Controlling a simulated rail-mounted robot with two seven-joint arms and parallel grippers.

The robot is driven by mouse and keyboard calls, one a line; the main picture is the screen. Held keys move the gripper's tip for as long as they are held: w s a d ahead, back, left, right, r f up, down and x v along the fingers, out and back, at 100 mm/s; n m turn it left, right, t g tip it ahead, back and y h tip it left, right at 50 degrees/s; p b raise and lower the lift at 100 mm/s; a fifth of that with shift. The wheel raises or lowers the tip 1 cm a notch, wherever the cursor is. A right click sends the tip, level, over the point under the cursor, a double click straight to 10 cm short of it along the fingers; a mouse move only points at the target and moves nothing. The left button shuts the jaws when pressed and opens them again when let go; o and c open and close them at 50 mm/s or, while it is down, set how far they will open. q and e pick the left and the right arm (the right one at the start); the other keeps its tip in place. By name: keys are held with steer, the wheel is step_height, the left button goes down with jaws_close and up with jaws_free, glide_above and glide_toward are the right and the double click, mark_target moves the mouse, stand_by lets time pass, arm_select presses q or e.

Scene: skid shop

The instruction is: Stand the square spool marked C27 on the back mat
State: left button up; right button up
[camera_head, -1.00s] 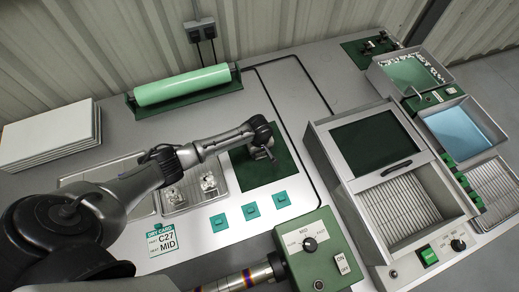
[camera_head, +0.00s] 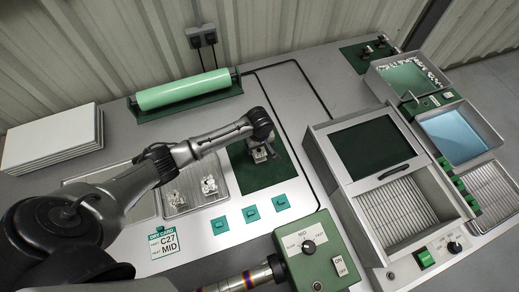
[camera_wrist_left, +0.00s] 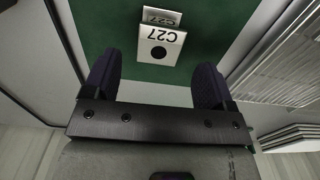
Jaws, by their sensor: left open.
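The square spool marked C27 (camera_wrist_left: 162,48) is pale, with a round dark hole and C27 on two faces in the left wrist view. It rests on the dark green mat (camera_head: 270,174), and it also shows in the head view (camera_head: 262,155) near the mat's rear part. My left gripper (camera_head: 257,141) is just behind the spool in the head view. In the left wrist view its dark fingers (camera_wrist_left: 157,62) are apart, one to each side of the spool's lower edge, with nothing between them. My right gripper is out of view.
A wire tray (camera_head: 193,203) with two pale spools lies left of the mat. Teal blocks (camera_head: 251,213) line the front. A green roller (camera_head: 183,91) stands behind, a control box (camera_head: 318,256) in front. A lidded machine (camera_head: 378,145) stands right; the mat's right side is free.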

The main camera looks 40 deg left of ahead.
mark_target(259, 152)
arm_select(q)
step_height(259, 152, up, 5)
steer(key=s+d+f+m+t+h, duration=0.1)
steer(key=s+d+m, duration=0.4)
steer(key=s, duration=0.3)
steer(key=s+d+f+m+t, duration=0.1)
steer(key=s+d+m, duration=0.3)
steer(key=s+d, duration=0.3)
steer(key=s+a+r+m, duration=0.1)
steer(key=s+r+m, duration=0.1)
steer(key=s, duration=0.4)
steer(key=s+a+r+m+t, duration=0.1)
steer(key=s+r+m, duration=0.2)
steer(key=s, duration=0.4)
steer(key=shift+a+r+t+y+p, duration=0.3)
steer(key=shift+a+r+y+p, duration=0.1)
steer(key=shift+r+p, duration=0.1)
steer(key=shift+r, duration=0.1)
step_height(259, 152, up, 26)
steer(key=p, duration=2.6)
